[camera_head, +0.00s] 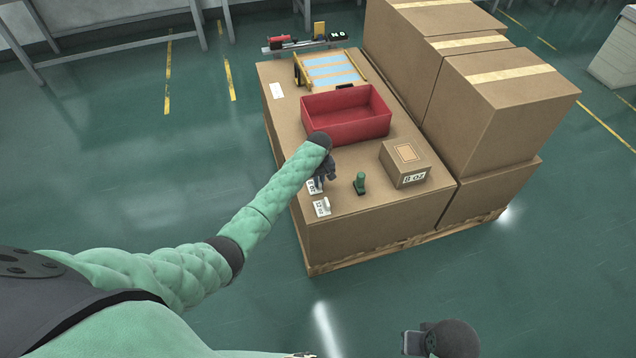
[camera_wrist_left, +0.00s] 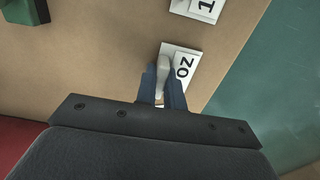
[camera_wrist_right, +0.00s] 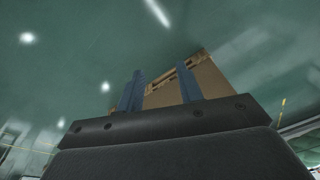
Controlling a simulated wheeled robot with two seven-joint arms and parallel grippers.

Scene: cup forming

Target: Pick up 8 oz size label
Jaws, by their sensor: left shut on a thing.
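A white size label (camera_wrist_left: 184,66) lies under my left gripper (camera_wrist_left: 164,84). "OZ" shows on it, and its number is hidden. My left gripper is shut on the pale raised grip (camera_wrist_left: 163,66) of this label. In the head view the label (camera_head: 312,187) is mostly covered by my left gripper (camera_head: 320,182), near the carton's front left edge. A second white label (camera_head: 321,207) lies nearer the corner; it starts with a 1 in the left wrist view (camera_wrist_left: 205,8). My right gripper (camera_wrist_right: 160,88) is open and empty, away from the carton.
A green-handled stamp (camera_head: 360,184) stands right of my left gripper. A small box (camera_head: 405,164) marked "8 OZ" sits further right. A red bin (camera_head: 347,129) is behind the gripper, with a yellow frame (camera_head: 331,68) beyond. Tall cartons (camera_head: 490,110) block the right side.

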